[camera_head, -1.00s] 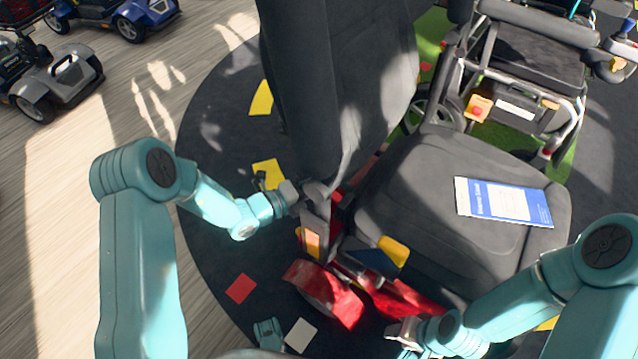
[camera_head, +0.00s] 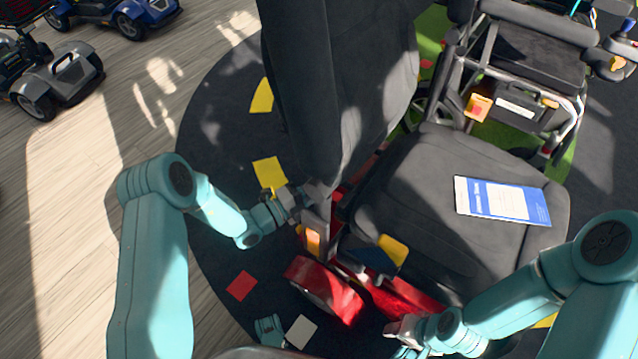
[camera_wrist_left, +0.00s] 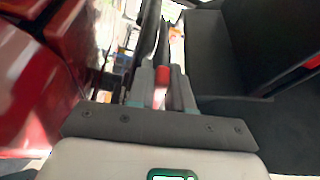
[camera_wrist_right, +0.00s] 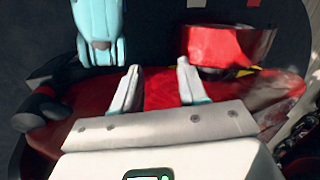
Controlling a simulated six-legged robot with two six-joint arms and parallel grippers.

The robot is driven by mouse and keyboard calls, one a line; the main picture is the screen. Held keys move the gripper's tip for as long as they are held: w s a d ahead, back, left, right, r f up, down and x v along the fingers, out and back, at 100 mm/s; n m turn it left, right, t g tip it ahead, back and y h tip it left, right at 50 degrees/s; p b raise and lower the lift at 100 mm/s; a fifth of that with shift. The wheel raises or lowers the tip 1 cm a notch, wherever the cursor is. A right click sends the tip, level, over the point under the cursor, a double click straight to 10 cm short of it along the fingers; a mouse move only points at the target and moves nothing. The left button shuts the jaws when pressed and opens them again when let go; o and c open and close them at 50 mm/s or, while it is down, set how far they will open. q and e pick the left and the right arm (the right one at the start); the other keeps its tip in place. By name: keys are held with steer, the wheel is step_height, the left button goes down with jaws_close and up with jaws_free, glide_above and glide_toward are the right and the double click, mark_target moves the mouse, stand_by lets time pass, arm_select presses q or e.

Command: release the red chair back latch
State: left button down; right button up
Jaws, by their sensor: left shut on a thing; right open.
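The red chair back latch (camera_wrist_left: 162,76) shows between the fingers of my left gripper (camera_wrist_left: 161,92) in the left wrist view. The gripper is shut on it, and the fingers hide part of it. In the head view, my left gripper (camera_head: 308,194) is at the foot of the black chair back (camera_head: 340,90), beside the seat's rear corner. The chair back stands upright. My right gripper (camera_head: 394,332) is low by the scooter's red body (camera_head: 405,300). In the right wrist view my right gripper (camera_wrist_right: 157,75) is open and empty over red bodywork (camera_wrist_right: 160,92).
The black seat (camera_head: 420,190) carries a blue and white booklet (camera_head: 500,201). A wheelchair (camera_head: 515,85) stands close behind the seat. Other scooters (camera_head: 60,75) are at the far left. Wooden floor (camera_head: 75,190) at left is clear.

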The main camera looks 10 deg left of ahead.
arm_select(q)
steer(key=shift+s+d+f+n+t, duration=0.1)
steer(key=shift+f+n+t, duration=0.25)
steer(key=shift+n, duration=0.4)
steer(key=shift+d+f+n+t, duration=0.1)
steer(key=shift+f+n+t, duration=0.15)
steer(key=shift+f+n, duration=0.35)
steer(key=shift+r+n, duration=0.1)
steer(key=shift+n, duration=0.25)
steer(key=c, duration=1.1)
jaws_free()
steer(key=shift+s+a, duration=0.1)
steer(key=p+v, duration=0.3)
steer(key=v, duration=1.3)
